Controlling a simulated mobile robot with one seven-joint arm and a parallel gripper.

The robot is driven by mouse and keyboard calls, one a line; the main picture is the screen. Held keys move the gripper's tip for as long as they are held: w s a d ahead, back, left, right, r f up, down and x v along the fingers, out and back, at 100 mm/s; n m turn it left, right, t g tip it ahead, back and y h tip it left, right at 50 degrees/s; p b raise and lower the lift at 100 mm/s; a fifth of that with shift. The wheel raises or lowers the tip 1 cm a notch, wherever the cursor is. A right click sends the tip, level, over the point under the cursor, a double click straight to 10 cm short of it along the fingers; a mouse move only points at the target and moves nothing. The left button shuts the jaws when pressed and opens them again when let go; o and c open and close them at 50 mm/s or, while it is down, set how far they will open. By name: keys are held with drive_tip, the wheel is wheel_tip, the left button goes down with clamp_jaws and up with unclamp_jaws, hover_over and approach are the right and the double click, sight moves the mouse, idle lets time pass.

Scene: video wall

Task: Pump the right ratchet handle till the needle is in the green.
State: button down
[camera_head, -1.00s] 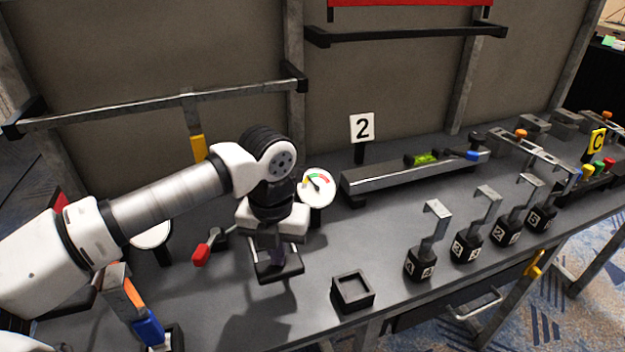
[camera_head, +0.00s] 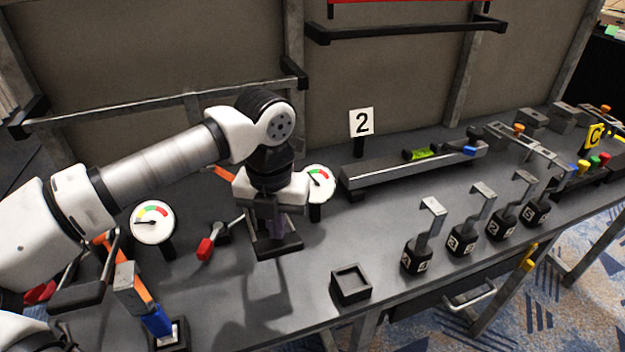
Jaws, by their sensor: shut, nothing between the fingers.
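A lever with a red grip (camera_head: 205,249) leans down to the left from a small dark mount, left of my gripper; it looks like the right ratchet handle. My gripper (camera_head: 276,238) hangs low over the bench, to the right of that red grip and apart from it. It is shut and empty. The right gauge (camera_head: 320,180) stands just behind my gripper, which covers its left part. Another red grip (camera_head: 40,293) is partly hidden by my arm.
An orange and blue lever (camera_head: 140,300) stands at the front left. A small black tray (camera_head: 350,285) is at the front edge. Several numbered black blocks with metal brackets (camera_head: 418,257) stand right of it.

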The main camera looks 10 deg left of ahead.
drive_tip(key=shift+f, duration=0.15)
idle(0.4)
wheel_tip(320, 180, down, 10)
drive_tip(key=b, duration=0.9)
drive_tip(key=shift+b, duration=0.4)
wheel_tip(320, 180, up, 10)
drive_tip(key=p, duration=0.6)
idle(0.5)
